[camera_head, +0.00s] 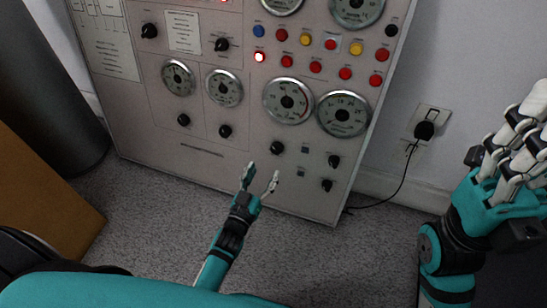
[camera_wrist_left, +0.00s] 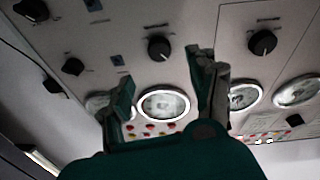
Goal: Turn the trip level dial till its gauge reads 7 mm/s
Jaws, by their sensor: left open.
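The grey panel (camera_head: 200,155) carries several round gauges and black dials. Its labels are too small to read, so I cannot tell which dial is the trip level one. My left gripper (camera_head: 263,172) is open and empty, low in front of the panel. In the left wrist view, its fingertips (camera_wrist_left: 164,68) spread on either side of a black dial (camera_wrist_left: 158,47), apart from it. That dial (camera_head: 277,147) sits below a large gauge (camera_head: 288,101), which also shows in the left wrist view (camera_wrist_left: 165,105). Its reading is illegible. My right gripper (camera_head: 512,150) is at the right edge, its fingers overlapping.
Another dial (camera_head: 335,161) and a lower one (camera_head: 327,185) sit to the right, below the rightmost large gauge (camera_head: 343,113). Coloured buttons and lamps line the panel above. A black plug (camera_head: 424,130) with a hanging cable is on the wall. Carpet in front is clear.

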